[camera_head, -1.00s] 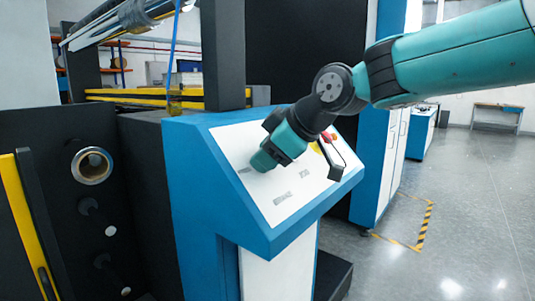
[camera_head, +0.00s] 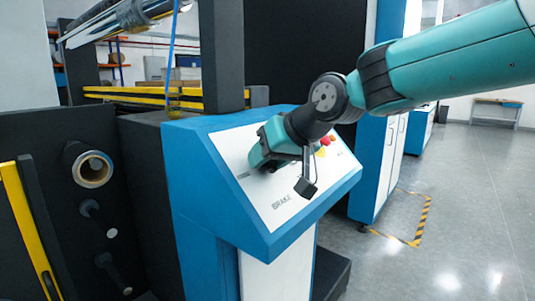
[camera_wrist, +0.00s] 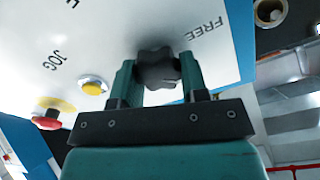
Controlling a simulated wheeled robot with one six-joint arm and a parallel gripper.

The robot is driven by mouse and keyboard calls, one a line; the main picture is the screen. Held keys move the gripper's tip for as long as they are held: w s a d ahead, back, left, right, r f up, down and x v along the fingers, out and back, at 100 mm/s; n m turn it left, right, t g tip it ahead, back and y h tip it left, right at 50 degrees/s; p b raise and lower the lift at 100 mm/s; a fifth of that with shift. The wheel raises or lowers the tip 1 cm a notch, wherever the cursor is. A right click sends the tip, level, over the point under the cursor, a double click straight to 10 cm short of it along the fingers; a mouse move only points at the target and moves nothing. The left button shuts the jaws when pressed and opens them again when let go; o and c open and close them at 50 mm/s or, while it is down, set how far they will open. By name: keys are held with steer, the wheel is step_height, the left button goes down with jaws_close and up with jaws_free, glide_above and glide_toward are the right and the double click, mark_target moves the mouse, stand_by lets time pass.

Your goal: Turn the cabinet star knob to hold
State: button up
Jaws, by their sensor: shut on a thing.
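The black star knob (camera_wrist: 157,68) sits on the white sloped panel (camera_head: 285,210) of the blue cabinet. In the wrist view my gripper (camera_wrist: 158,82) is shut on it, with one teal finger on each side. The panel beside the knob carries the word FREE. In the head view my gripper (camera_head: 268,155) reaches down onto the panel from the upper right and hides the knob. The word BRAKE shows on the panel below my gripper. The knob's pointer and a hold mark cannot be made out.
A yellow button (camera_wrist: 92,87) near the word JOG and a red button on a yellow base (camera_wrist: 50,115) sit close by on the panel. Rollers and a cardboard core (camera_head: 92,168) are on the black machine at left. Open floor lies at right.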

steer(key=m+p, duration=0.2)
steer(key=m, duration=0.4)
steer(key=shift+d+m+h, duration=0.15)
steer(key=shift+m+h, duration=0.15)
steer(key=m+p, duration=0.3)
steer(key=m, duration=0.3)
steer(key=shift+d+h, duration=0.15)
steer(key=shift+h, duration=0.15)
steer(key=m+p, duration=0.1)
steer(key=m, duration=0.2)
steer(key=m+p, duration=0.2)
steer(key=m, duration=0.1)
steer(key=shift+s+f+m, duration=0.1)
steer(key=shift+f+m, duration=0.1)
steer(key=shift+m, duration=0.2)
steer(key=m+p, duration=0.1)
steer(key=m, duration=0.2)
steer(key=m+p, duration=0.2)
steer(key=m, duration=0.1)
steer(key=shift+s+f+g, duration=0.15)
steer(key=shift+f+g, duration=0.05)
steer(key=shift+g, duration=0.2)
steer(key=o, duration=0.9)
steer(key=shift+d+r, duration=0.1)
steer(key=shift+d, duration=0.05)
steer(key=b+v, duration=0.3)
steer(key=v, duration=1.4)
steer(key=shift+s+r, duration=0.1)
steer(key=shift+s, duration=0.05)
